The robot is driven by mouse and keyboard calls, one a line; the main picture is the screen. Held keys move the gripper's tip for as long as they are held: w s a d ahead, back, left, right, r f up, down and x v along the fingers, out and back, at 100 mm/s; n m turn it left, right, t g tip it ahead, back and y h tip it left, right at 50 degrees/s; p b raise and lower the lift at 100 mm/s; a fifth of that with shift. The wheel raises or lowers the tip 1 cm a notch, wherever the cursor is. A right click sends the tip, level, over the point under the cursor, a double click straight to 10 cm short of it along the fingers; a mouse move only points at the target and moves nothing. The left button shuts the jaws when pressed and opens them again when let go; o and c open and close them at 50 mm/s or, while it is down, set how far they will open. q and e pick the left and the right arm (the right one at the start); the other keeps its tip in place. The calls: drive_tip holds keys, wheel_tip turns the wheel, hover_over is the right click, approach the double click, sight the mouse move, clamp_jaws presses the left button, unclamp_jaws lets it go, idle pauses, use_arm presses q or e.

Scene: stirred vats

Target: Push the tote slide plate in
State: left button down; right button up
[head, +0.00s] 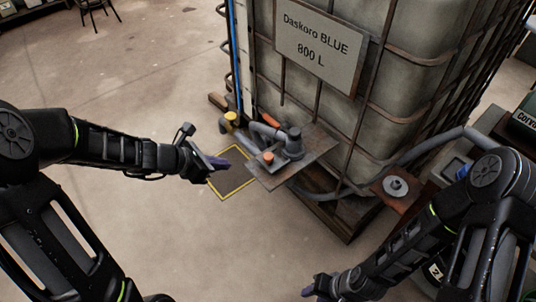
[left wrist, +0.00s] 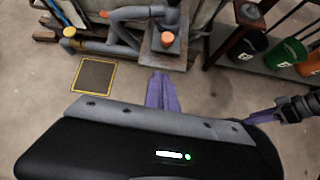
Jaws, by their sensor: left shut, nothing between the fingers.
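The tote (head: 410,75) is a caged grey tank with a sign reading "Daskoro BLUE 800 L". A flat grey plate (head: 318,146) sticks out at its lower front, with grey pipework and an orange-red cap (head: 268,157) on it; I take it for the slide plate. It also shows in the left wrist view (left wrist: 174,62). My left gripper (head: 222,163) is shut and empty, just left of the plate and apart from it in the head view. In the left wrist view its purple fingers (left wrist: 162,92) point toward the plate's near edge. My right gripper (head: 308,290) is low at the bottom; its jaw opening is unclear.
A yellow-edged dark square (head: 229,184) lies on the floor by the plate. A yellow cap (head: 230,116) tops a pipe to its left. A brown bracket with a grey fitting (head: 395,187) stands at right. Green (left wrist: 284,52) and orange bins stand at right.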

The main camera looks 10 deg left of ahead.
use_arm(q)
drive_tip(key=shift+s+d+r+n, duration=0.15)
drive_tip(key=shift+s+d+n, duration=0.05)
drive_tip(key=shift+n, duration=0.2)
drive_tip(key=b, duration=0.3)
approach(264, 160)
drive_tip(key=s+a+f+x, duration=0.1)
drive_tip(key=x, duration=0.4)
drive_tip(key=shift+w+d, duration=0.6)
drive_tip(key=shift+w, duration=0.15)
